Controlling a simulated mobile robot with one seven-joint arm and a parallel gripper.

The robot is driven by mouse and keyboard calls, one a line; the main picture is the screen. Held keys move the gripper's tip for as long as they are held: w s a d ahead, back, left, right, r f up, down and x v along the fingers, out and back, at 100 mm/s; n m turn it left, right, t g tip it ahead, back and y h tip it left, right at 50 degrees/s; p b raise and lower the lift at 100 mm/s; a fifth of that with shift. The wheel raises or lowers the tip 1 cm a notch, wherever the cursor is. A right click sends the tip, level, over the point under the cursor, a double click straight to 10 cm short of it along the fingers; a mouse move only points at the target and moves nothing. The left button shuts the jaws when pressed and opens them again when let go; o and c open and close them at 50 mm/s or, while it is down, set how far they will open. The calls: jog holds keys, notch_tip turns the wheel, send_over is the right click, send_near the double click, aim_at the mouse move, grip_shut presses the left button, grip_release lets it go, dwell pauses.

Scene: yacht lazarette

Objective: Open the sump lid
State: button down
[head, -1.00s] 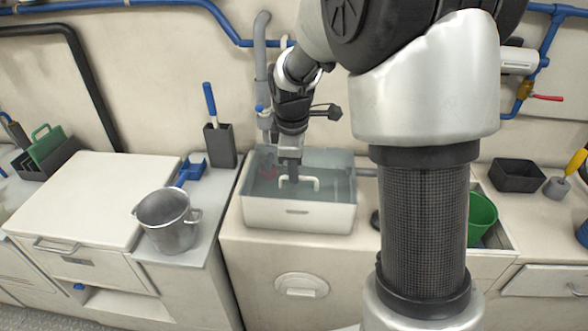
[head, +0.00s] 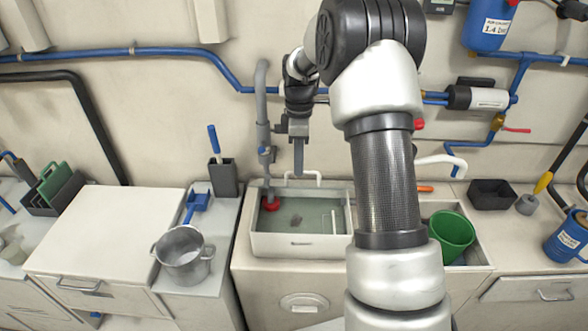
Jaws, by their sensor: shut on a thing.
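The sump (head: 300,246) is a pale rectangular box set in the counter, and its inside shows from above. It holds greenish-grey water, a red round thing (head: 270,203) at the back left and a small dark thing (head: 295,217). My gripper (head: 298,168) is above the sump's back edge, pointing down and shut on the white lid handle (head: 318,176). The fingers cover part of the handle. The lid itself is see-through and its edges are hard to make out; the handle stands up near the back wall.
A metal pot (head: 183,258) stands on the counter to the left, by a blue scoop (head: 196,202) and a dark holder (head: 223,178). A green bucket (head: 452,233) sits in a recess to the right. Blue and grey pipes (head: 262,110) run along the wall behind my gripper.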

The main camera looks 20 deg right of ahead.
jog(key=w+d+r+p, duration=0.2)
jog(key=w+d+p, duration=0.1)
jog(key=w, duration=0.5)
jog(key=shift+w+p, duration=0.35)
jog(key=shift+p, duration=0.4)
jog(key=c, duration=2.1)
grip_release()
jog(key=shift+o, duration=1.3)
jog(key=shift+w+d, duration=0.1)
jog(key=shift+w, duration=0.1)
notch_tip(320, 180, up, 18)
jog(key=w, duration=0.1)
jog(key=shift+d+f, duration=0.15)
jog(key=shift+f, duration=0.05)
